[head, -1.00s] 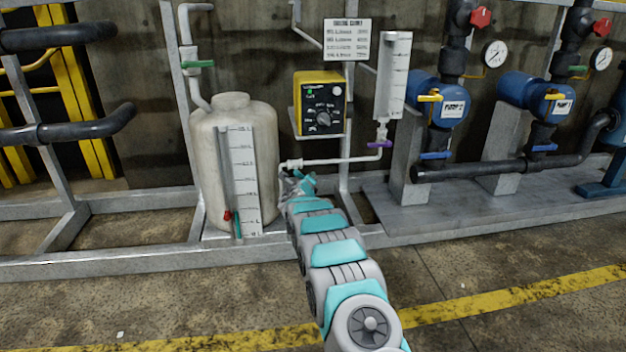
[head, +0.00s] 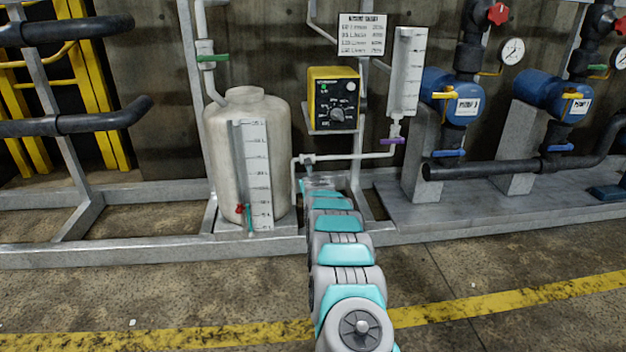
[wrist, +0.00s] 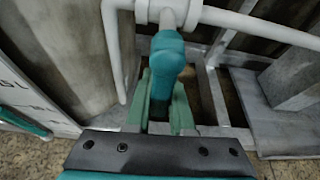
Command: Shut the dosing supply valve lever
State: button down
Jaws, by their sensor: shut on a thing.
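A white pipe valve (head: 308,160) sits on the thin line to the right of the tank. Its body also shows at the top of the wrist view (wrist: 170,12). A teal lever (wrist: 167,55) extends from this valve toward my gripper (wrist: 163,105). The green fingers are shut on the lever, one on each side. In the head view my gripper (head: 318,182) is just below the valve, and the lever is mostly hard to make out there. No label naming the valve is readable.
A cream tank (head: 222,165) with a level scale stands left of the valve. A yellow controller (head: 333,98) and a clear column (head: 405,75) with a purple lever (head: 392,141) are above and right. A green lever (head: 213,58) is on the upper pipe. Blue pumps (head: 450,98) stand farther right.

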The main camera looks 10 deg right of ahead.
jog(key=shift+a+m, duration=0.3)
jog(key=shift+y, duration=0.3)
jog(key=c, duration=0.8)
grip_release()
jog(key=shift+r, duration=0.1)
